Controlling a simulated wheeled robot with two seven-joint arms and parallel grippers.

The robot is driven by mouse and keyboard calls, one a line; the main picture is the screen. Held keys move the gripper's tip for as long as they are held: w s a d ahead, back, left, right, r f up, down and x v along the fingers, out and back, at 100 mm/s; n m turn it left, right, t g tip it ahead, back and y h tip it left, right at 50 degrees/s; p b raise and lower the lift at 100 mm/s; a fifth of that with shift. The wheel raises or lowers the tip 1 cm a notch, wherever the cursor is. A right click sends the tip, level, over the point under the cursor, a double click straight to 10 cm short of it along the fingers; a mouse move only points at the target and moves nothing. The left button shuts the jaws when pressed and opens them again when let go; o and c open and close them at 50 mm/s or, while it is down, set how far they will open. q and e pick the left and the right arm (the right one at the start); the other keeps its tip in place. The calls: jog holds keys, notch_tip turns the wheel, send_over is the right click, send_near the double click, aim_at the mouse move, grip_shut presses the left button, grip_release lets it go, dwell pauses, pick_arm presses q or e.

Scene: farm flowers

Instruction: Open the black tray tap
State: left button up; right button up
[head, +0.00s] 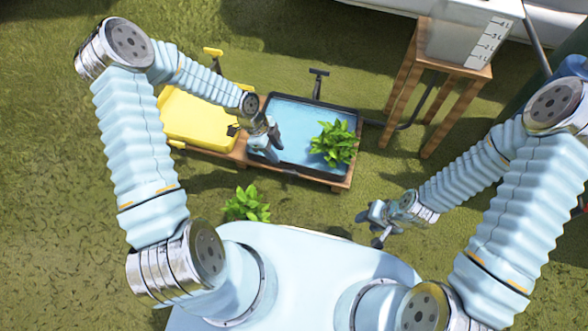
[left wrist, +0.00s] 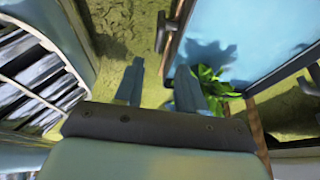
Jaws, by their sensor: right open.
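The black tray (head: 357,150) is filled with blue water and sits on a low wooden stand. Its black tap (head: 319,82) has a T-shaped handle and stands at the tray's far edge. My left gripper (head: 268,143) is over the tray's left part, to the left of and nearer than the tap. In the left wrist view its two fingers (left wrist: 160,85) are apart with nothing between them. A dark upright piece, perhaps the tap handle (left wrist: 164,30), shows just beyond them beside the tray rim. My right gripper (head: 378,220) is open and empty over the grass, right of the tray.
A leafy plant (head: 334,143) stands in the tray's right part. A yellow tray (head: 195,115) with a yellow tap (head: 213,53) lies to the left. Another plant (head: 246,205) is on the grass. A wooden stand (head: 398,75) carries a clear tank (head: 465,38) at the right.

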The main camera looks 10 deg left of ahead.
aim_at(290, 171)
pick_arm(q)
jog(key=b+x, duration=0.1)
jog(key=x, duration=1)
jog(key=shift+d+f, duration=0.1)
grip_shut()
